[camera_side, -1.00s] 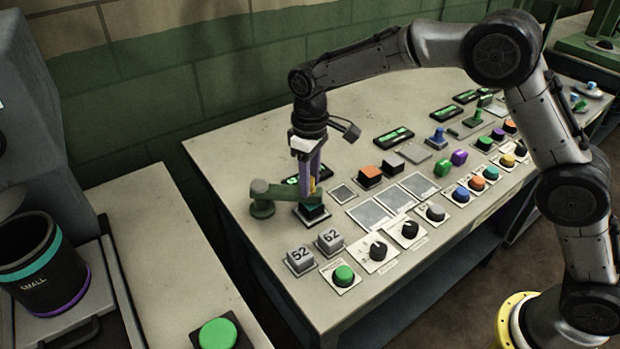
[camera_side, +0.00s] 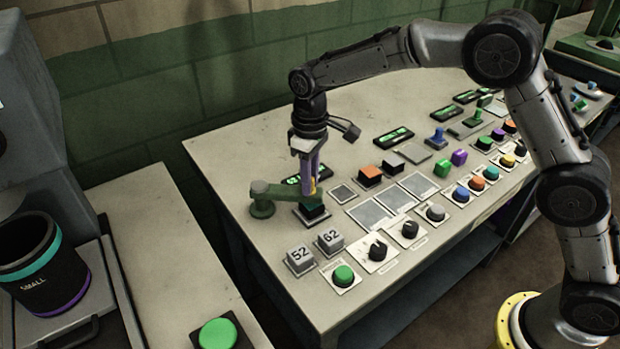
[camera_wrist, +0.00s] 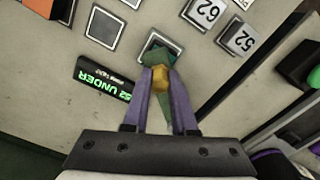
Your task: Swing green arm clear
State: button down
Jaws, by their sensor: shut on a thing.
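The green arm (camera_side: 285,193) reaches right from its round pivot post (camera_side: 262,208) near the table's left edge. Its free end lies over a small square plate (camera_side: 306,217) with a dark teal piece on it. My gripper (camera_side: 313,184) points down at that end, its purple fingers shut on the arm's yellow knob. In the wrist view, the knob (camera_wrist: 160,79) sits between the two fingertips (camera_wrist: 160,76). The green arm (camera_wrist: 165,57) shows beyond and below the knob, partly covering the teal piece. The fingers hide part of the arm.
A black display (camera_side: 307,175) stands close behind the green arm; its label reads "52 UNDER" in the wrist view. An empty square plate (camera_side: 342,194) is to the right. Number blocks (camera_side: 300,260) and a green button (camera_side: 344,275) are in front. Bare tabletop lies behind.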

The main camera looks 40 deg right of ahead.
jog(key=shift+r, duration=0.1)
dwell(0.6)
jog(key=shift+s+a+m, duration=0.85)
jog(key=shift+a+m, duration=0.1)
jog(key=shift+m, duration=0.35)
jog(key=s+a+m, duration=0.1)
jog(key=a+m, duration=0.9)
jog(key=m, duration=0.1)
jog(key=shift+a, duration=0.25)
jog(key=shift+a+m, duration=0.1)
jog(key=shift+m, duration=0.2)
jog(key=c, duration=0.7)
grip_release()
jog(key=shift+s, duration=0.1)
notch_tip(320, 180, up, 14)
jog(key=shift+f, duration=0.15)
